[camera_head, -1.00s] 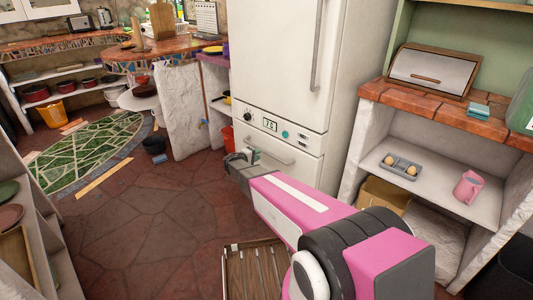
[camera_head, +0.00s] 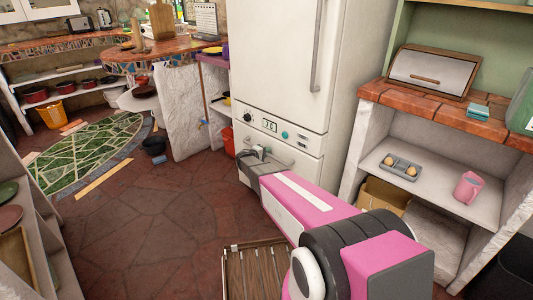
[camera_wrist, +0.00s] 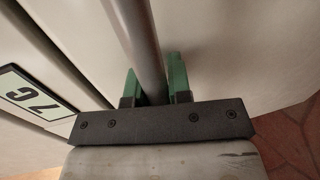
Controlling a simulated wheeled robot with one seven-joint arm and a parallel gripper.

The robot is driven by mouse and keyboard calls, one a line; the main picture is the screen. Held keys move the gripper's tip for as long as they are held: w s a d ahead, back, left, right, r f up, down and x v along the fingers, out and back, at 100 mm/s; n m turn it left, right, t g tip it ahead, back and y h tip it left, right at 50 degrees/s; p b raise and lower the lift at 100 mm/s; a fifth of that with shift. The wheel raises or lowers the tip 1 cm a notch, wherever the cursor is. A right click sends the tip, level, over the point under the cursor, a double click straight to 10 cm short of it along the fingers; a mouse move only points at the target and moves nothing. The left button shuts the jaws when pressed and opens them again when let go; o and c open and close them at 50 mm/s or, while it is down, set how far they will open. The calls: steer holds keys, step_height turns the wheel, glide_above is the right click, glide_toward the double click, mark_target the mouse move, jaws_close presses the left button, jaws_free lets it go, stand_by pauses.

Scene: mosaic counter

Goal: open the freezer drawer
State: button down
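The freezer drawer (camera_head: 302,168) is the low white front panel of the tall fridge, under the control strip. It looks shut in the head view. Its bar handle (camera_head: 287,163) is partly covered by my gripper (camera_head: 257,153), which is at the handle's left part. In the wrist view the grey handle bar (camera_wrist: 142,45) runs between the two green fingers of my gripper (camera_wrist: 155,87). The fingers sit close on either side of the bar and look shut on it. Part of the drawer front is hidden by my arm.
The fridge's upper door (camera_head: 275,60) is shut above the drawer. A shelf unit with a brick top (camera_head: 445,112) stands close on the right. A slatted wooden item (camera_head: 255,272) lies low in front. The stone floor (camera_head: 150,225) to the left is open.

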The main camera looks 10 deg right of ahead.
steer(key=f+v, duration=0.3)
steer(key=v, duration=1.3)
steer(key=s+a+f+v, duration=0.1)
steer(key=f+v, duration=0.2)
steer(key=v, duration=1.2)
steer(key=shift+s+a, duration=0.2)
steer(key=shift+a, duration=0.05)
steer(key=c, duration=1.3)
jaws_free()
steer(key=shift+c, duration=0.2)
steer(key=v, duration=1)
steer(key=shift+s+a, duration=0.2)
steer(key=shift+a, duration=0.1)
